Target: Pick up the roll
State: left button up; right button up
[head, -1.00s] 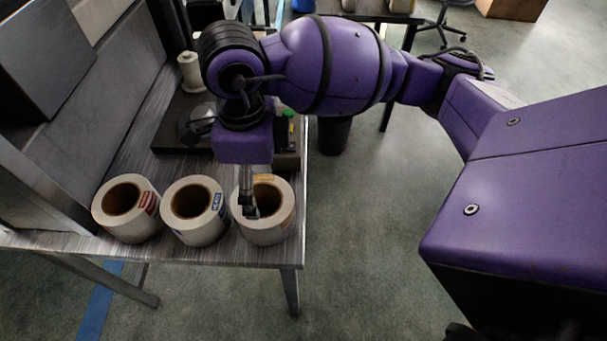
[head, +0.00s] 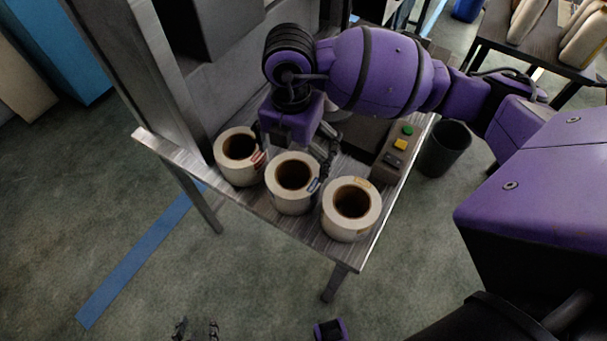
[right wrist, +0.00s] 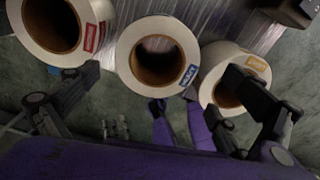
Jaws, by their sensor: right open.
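Three white rolls with brown cores stand in a row on the table end: a red-labelled roll (head: 224,168), a blue-labelled roll (head: 280,198) in the middle and a yellow-labelled roll (head: 343,226). All three also show in the right wrist view. My right gripper (head: 295,152) is open and empty above the blue-labelled roll, its fingers spread to either side. In the right wrist view, one finger overlaps the yellow-labelled roll (right wrist: 208,88); contact cannot be told. My left gripper (head: 197,330) is low at the bottom edge, away from the table, with its fingertips apart.
A metal post (head: 150,75) rises at the left. A black bin (head: 445,150) stands on the floor at the right.

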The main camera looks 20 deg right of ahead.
jog(key=m, duration=0.2)
send_near(293, 176)
jog(key=s+f, duration=0.2)
jog(key=s+a+f, duration=0.1)
jog(key=shift+s+f, duration=0.35)
jog(key=shift+s, duration=0.05)
jog(key=c, duration=1.4)
